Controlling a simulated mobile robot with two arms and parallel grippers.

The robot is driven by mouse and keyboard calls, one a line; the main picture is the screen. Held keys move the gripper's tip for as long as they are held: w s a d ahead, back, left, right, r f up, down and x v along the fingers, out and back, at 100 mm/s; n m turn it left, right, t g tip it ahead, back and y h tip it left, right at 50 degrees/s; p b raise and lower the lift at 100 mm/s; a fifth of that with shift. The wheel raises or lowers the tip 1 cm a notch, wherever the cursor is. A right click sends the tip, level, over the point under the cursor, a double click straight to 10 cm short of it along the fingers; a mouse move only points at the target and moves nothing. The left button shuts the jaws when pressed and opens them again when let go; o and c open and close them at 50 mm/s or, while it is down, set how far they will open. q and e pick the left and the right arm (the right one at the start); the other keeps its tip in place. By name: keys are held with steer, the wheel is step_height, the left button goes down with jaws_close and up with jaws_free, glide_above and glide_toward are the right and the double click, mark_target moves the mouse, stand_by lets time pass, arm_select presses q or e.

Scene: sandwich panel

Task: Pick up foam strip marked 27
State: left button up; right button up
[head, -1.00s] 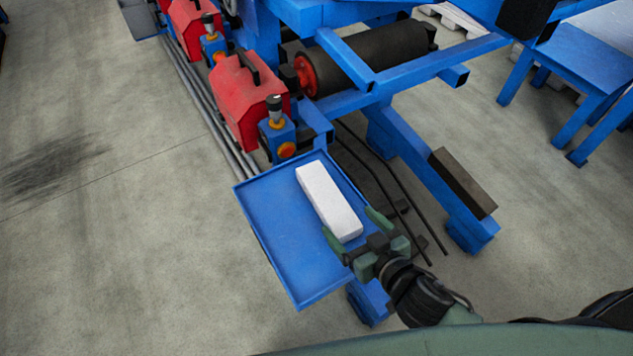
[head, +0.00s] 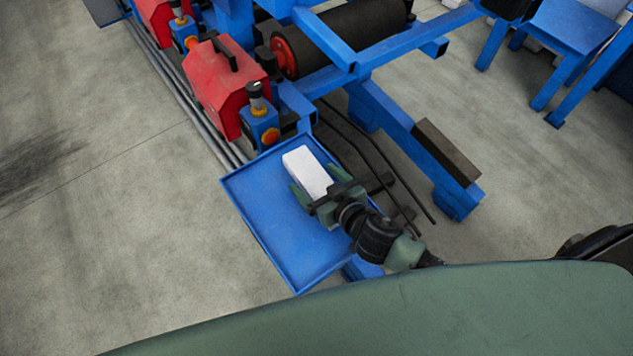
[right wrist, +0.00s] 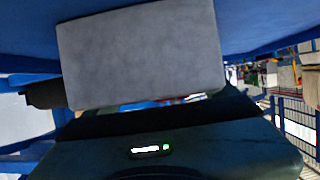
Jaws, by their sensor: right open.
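A white foam strip (head: 303,168) lies in the blue tray (head: 262,218), its near end hidden by my right gripper. No number is readable on it. My right gripper (head: 318,180) is open, with one green finger on each side of the strip's near part; I cannot tell whether they touch it. In the right wrist view the strip's grey-looking end face (right wrist: 140,58) fills the upper middle, close in front of the gripper body. My left gripper is not in view.
A red housing (head: 222,85) and a blue box with an orange knob (head: 262,128) stand just beyond the tray. A roller (head: 345,38) sits in the blue frame at the back. The tray's left and near parts are bare.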

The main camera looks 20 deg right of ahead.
steer(key=c, duration=1.5)
steer(key=shift+o, duration=0.2)
